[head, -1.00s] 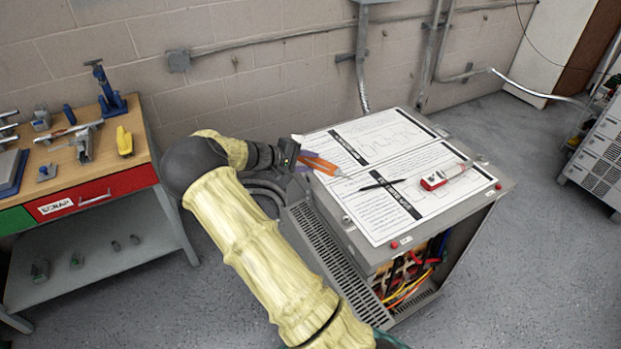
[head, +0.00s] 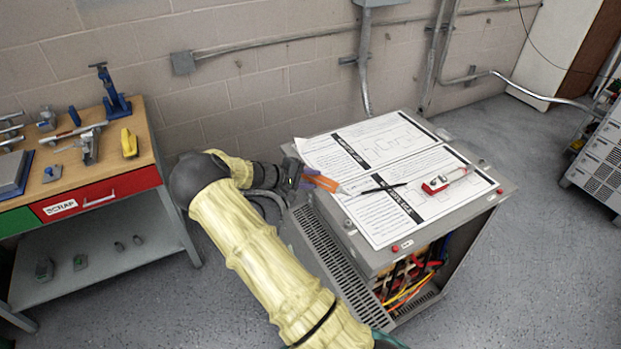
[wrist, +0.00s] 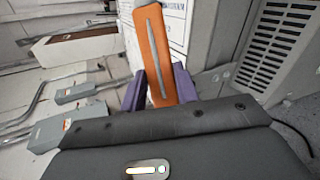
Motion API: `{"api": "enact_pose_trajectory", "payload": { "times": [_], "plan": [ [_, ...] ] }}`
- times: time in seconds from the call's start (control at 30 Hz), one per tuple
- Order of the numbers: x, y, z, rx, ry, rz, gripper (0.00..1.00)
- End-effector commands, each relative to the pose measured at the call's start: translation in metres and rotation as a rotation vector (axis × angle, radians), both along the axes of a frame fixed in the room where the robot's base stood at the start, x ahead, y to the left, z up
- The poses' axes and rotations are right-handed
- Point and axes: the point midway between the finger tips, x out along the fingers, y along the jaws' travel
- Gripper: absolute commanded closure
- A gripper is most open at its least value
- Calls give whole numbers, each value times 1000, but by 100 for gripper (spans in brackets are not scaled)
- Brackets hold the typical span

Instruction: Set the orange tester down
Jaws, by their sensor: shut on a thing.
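The orange tester (head: 325,183) is a flat orange tool with a thin pale tip, which points right over the papers on the grey transformer cabinet (head: 440,231). My gripper (head: 305,176) is at the left edge of the cabinet top and shut on the tester. In the wrist view the purple fingers of my gripper (wrist: 158,88) close on both sides of the orange tester (wrist: 153,45), which has a grey strip along its middle. I cannot tell whether the tester touches the papers.
Printed sheets (head: 380,145) cover the cabinet top. A black pen-like probe (head: 383,188) and a red and white tester (head: 436,185) lie on them. A workbench (head: 140,135) with tools stands at the left.

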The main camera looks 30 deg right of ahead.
Motion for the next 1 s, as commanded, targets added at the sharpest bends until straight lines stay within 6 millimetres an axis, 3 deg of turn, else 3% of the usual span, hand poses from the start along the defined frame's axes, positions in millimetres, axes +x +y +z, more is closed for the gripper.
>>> {"api": "enact_pose_trajectory", "payload": {
  "times": [0.6, 0.63, 0.73, 1.0],
  "plan": [
    [0, 0, -12, -1, 1, 1, 92],
    [0, 0, -12, 0, 1, 0, 66],
    [0, 0, -12, 0, 1, 0, 48],
    [0, 0, -11, 0, 1, 0, 48]
  ]
}}
